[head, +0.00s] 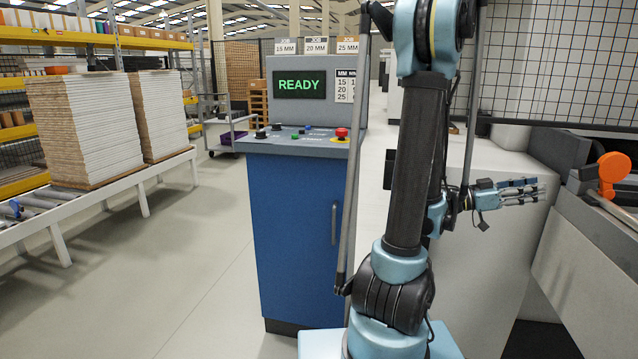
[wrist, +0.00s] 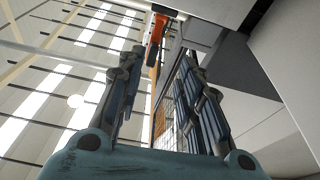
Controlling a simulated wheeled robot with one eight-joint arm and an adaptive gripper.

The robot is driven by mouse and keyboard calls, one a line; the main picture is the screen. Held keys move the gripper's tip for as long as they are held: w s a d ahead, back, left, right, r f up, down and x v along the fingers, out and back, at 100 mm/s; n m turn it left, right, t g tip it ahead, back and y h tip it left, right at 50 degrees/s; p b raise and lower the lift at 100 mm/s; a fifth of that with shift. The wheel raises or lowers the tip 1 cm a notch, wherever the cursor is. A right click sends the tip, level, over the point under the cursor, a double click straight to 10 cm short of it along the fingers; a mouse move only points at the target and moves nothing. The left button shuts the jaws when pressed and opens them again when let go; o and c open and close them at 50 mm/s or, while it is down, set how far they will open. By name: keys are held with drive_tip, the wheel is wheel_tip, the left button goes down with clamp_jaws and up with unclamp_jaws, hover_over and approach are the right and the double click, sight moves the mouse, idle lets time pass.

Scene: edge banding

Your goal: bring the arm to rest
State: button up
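My gripper (head: 536,190) is at the right of the head view, in front of the pale grey machine body, with its fingers pointing right. In the wrist view my gripper (wrist: 160,62) has its fingers spread apart with nothing between them. My arm stands upright in the middle of the head view, with its upper part cut off by the top edge. The fingers appear clear of the machine, though the exact gap cannot be told.
A blue control cabinet (head: 289,235) with a screen reading READY (head: 299,85) stands left of my arm. An orange part (head: 613,168) sits on the machine at the far right. Board stacks (head: 85,130) lie on a roller conveyor (head: 150,170).

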drive_tip(key=w+a+f+n+t+y, duration=0.25)
drive_tip(key=a+f+n+y, duration=0.25)
drive_tip(key=a+f, duration=0.3)
drive_tip(key=w+a+f+n+t+y, duration=0.2)
drive_tip(key=a+f+n+t+y, duration=0.3)
drive_tip(key=a, duration=0.5)
drive_tip(key=s+a+f+n+y, duration=0.2)
drive_tip(key=a+n+y, duration=0.3)
drive_tip(key=a, duration=0.7)
drive_tip(key=s+a+f+n+y, duration=0.3)
drive_tip(key=a+f+n+y, duration=0.1)
drive_tip(key=a, duration=0.8)
drive_tip(key=shift+n+y, duration=0.6)
drive_tip(key=shift+n, duration=0.3)
drive_tip(key=shift+a+t, duration=0.1)
drive_tip(key=shift+t, duration=0.15)
